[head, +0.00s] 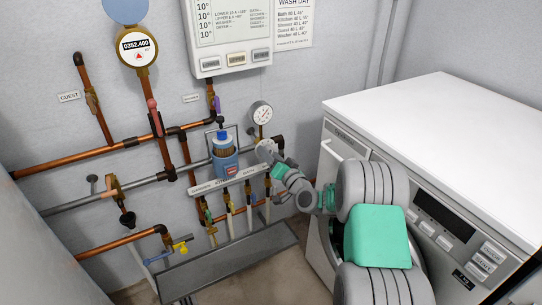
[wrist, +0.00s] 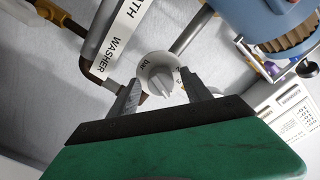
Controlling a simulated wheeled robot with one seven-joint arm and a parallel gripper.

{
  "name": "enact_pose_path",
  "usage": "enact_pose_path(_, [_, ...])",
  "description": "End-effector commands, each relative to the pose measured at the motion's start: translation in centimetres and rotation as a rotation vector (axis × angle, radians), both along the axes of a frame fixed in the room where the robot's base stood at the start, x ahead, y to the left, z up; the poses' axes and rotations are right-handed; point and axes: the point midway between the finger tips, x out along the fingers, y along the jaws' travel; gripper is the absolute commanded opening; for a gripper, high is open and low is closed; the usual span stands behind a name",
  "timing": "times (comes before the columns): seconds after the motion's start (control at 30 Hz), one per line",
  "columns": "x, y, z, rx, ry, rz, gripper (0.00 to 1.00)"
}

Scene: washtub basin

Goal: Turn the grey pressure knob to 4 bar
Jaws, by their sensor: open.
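The grey pressure knob (wrist: 160,76) is in the middle of the wrist view. It is a round pale dial with a raised grip bar and the printed word "bar" at its left; the numbers are too small to read. My gripper (wrist: 160,93) is open, with one finger to each side of the knob's lower part. I cannot tell whether the fingers touch it. In the head view my arm's end (head: 278,170) is close to the pipework, below the round pressure gauge (head: 262,114). The gauge's reading is too small to tell.
A blue filter housing (head: 224,160) stands left of my gripper, above a labelled manifold strip (head: 228,183) with several valves. A white washing machine (head: 440,130) stands at the right, close to my arm. A grey trough (head: 230,262) lies below the pipes.

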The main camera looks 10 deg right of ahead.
Motion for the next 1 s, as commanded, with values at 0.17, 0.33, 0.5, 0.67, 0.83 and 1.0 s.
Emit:
enact_pose_path(0.17, [-0.2,-0.1,0.0,0.001,0.001,-0.001,0.57])
enact_pose_path(0.33, [-2.5,-1.0,0.1,0.002,0.002,-0.003,0.57])
enact_pose_path(0.5, [-5.8,-2.1,0.0,0.0,0.002,-0.004,0.57])
enact_pose_path(0.67, [-7.4,-2.5,0.0,0.0,0.0,-0.001,0.57])
enact_pose_path(0.83, [-7.5,-2.5,0.0,-0.001,0.0,0.0,0.57])
enact_pose_path(1.0, [-7.4,-2.5,0.0,-0.001,0.0,0.0,0.57])
